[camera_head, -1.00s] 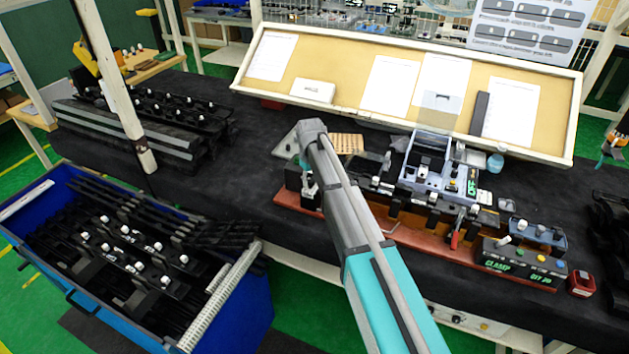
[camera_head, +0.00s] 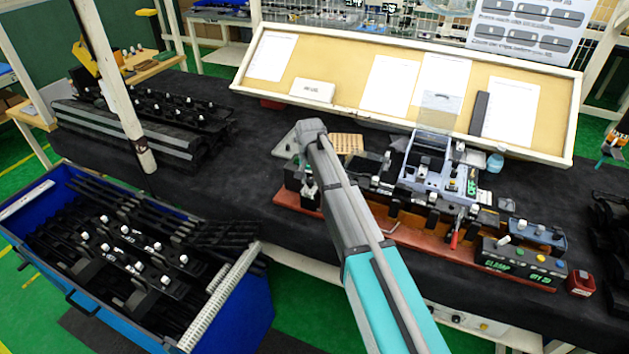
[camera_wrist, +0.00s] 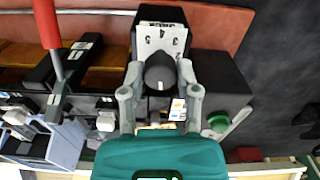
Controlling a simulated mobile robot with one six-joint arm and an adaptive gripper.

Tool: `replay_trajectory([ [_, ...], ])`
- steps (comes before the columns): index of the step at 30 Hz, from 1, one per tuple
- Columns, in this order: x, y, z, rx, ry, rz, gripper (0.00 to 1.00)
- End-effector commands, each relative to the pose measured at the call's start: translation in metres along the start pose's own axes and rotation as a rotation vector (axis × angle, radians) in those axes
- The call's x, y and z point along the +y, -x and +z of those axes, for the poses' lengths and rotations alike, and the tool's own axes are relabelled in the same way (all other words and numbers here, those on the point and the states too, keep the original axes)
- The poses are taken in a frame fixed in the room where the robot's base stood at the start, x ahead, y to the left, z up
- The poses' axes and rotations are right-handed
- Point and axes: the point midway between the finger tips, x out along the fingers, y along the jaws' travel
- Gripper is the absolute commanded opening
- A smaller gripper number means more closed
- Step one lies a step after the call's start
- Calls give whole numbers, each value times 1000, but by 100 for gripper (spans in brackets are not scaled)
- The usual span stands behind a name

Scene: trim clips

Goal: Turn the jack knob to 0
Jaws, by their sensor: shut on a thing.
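The jack knob (camera_wrist: 160,74) is a dark round knob in the wrist view. It sits in front of a white dial plate (camera_wrist: 160,38) on a black box (camera_wrist: 158,14). The digits 3, 4 and 5 show on the plate; a 0 and the knob's pointer cannot be made out. My gripper (camera_wrist: 160,80) is shut on the knob, one grey finger on each side. In the head view my gripper (camera_head: 308,188) is at the left end of the red fixture base (camera_head: 400,232), where my arm hides most of the knob and dial.
A grey fixture unit marked OFF (camera_head: 432,180) stands right of my arm. A red-handled lever (camera_head: 454,240) and a clamp control box (camera_head: 515,264) are further right. A blue bin of black parts (camera_head: 235,315) is front left. Bare black tabletop (camera_head: 225,185) lies left of the fixture.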

Motion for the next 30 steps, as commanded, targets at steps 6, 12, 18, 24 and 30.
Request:
replay_trajectory([
  [6,1,0,5,-10,-100,2,0],
  [12,1,0,5,-10,-136,2,0],
  [18,1,0,4,-10,-140,2,0],
  [24,1,0,4,-10,-140,3,47],
  [30,1,0,3,-7,-140,2,76],
])
